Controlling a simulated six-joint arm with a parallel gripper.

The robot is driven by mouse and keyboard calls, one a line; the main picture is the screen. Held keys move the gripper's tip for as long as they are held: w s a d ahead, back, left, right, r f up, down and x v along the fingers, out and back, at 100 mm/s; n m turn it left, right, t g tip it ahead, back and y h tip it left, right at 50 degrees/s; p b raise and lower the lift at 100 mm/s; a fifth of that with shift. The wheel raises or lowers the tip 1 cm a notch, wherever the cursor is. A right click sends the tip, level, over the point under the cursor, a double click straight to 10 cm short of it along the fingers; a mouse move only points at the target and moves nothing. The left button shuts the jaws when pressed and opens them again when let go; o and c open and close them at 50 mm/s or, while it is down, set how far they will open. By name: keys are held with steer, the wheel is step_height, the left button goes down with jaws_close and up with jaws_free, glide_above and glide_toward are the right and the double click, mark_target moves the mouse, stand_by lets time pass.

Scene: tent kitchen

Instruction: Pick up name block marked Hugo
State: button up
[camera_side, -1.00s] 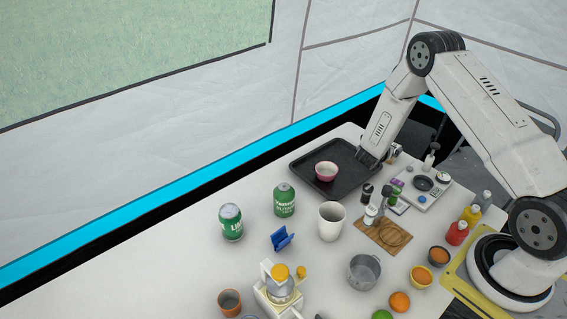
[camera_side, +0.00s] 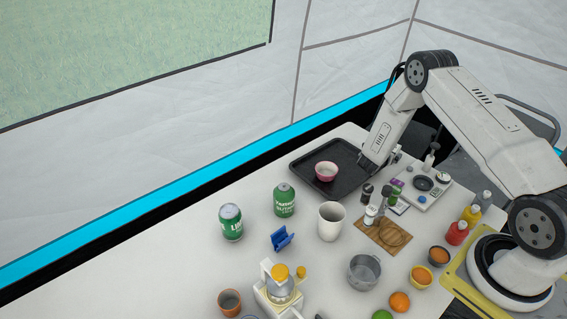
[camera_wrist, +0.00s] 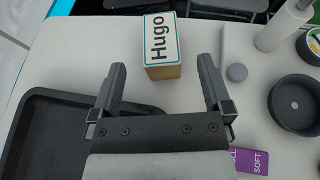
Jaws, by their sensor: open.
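The name block marked Hugo (camera_wrist: 162,47) shows in the wrist view at the top centre. It is a wooden block with a white, teal-edged label reading "Hugo", and it stands on the white table. My gripper (camera_wrist: 160,75) is open, and its two dark fingers point toward the block, one to each side of its line. The block appears just beyond the fingertips, not held. In the side view my gripper (camera_side: 372,168) is low at the right edge of the dark tray, and the block is mostly hidden behind my arm there.
The black tray (camera_wrist: 45,110) lies left of my gripper and bears a pink bowl (camera_side: 326,171). Right of it are a purple card (camera_wrist: 250,160), a dark round dish (camera_wrist: 295,104) and a white cylinder (camera_wrist: 283,27). Bottles, cans and a white cup (camera_side: 331,221) stand nearer the side camera.

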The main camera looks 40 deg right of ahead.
steer(key=shift+d, duration=0.1)
steer(key=shift+x, duration=2.5)
jaws_close()
steer(key=shift+r, duration=0.15)
steer(key=shift+r, duration=0.65)
steer(key=s+a+r, duration=0.8)
steer(key=s+r, duration=0.3)
steer(key=shift+s+r, duration=0.25)
steer(key=shift+s, duration=0.05)
